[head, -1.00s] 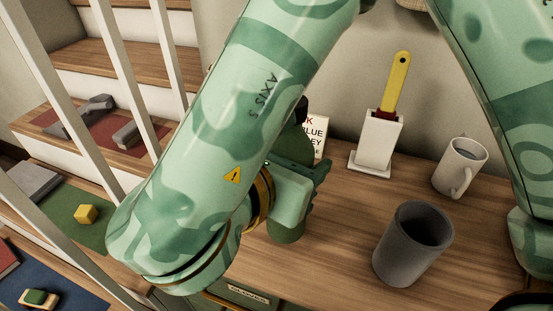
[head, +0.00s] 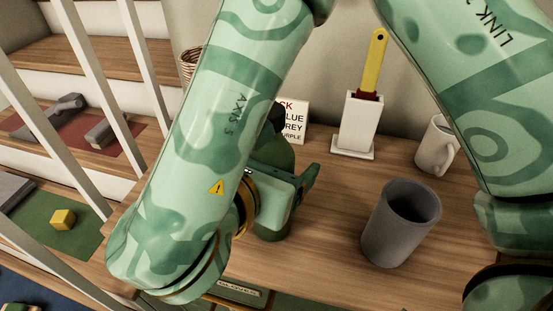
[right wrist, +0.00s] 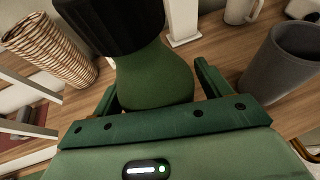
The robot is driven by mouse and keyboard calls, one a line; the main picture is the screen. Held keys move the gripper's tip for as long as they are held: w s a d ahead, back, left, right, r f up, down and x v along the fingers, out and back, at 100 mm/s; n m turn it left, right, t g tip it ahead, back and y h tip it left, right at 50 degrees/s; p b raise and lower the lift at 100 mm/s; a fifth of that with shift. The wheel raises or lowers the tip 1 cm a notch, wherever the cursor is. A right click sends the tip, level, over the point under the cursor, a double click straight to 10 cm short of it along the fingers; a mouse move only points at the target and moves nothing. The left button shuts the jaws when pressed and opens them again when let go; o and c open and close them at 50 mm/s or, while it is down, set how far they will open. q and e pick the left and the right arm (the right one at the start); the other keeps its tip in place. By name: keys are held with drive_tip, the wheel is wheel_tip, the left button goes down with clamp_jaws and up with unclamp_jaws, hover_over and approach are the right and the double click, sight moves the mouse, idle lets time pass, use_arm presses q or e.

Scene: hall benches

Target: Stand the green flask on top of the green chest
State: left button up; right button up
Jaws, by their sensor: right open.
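The green flask (right wrist: 155,75), with a wide black top (right wrist: 110,22), stands on the wooden bench. In the head view its green body (head: 279,152) is partly hidden behind my right forearm and gripper. My right gripper (head: 308,178) is open at the flask. In the right wrist view its fingers (right wrist: 160,88) lie on either side of the flask's lower body, with a gap visible on the right. My left gripper is in no view. A dark green front (head: 285,301) with a "GLOVES" label shows below the bench edge; I cannot tell whether this is the green chest.
A grey mug (head: 400,228) stands right of my gripper. Behind are a colour-word sign (head: 293,122), a white holder (head: 359,125) with a yellow-handled tool and a white mug (head: 435,148). A wicker basket (right wrist: 50,48) is left of the flask. White railings (head: 85,90) stand at left.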

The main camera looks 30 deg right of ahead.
drive_tip(key=shift+r, duration=0.2)
drive_tip(key=shift+a+r+p, duration=0.2)
drive_tip(key=shift+a+p, duration=0.1)
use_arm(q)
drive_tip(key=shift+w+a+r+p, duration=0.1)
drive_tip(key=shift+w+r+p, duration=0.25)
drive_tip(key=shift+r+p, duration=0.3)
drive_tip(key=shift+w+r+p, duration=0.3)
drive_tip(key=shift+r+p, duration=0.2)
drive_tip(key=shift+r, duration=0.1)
use_arm(e)
drive_tip(key=v, duration=1.1)
drive_tip(key=shift+s+a, duration=0.15)
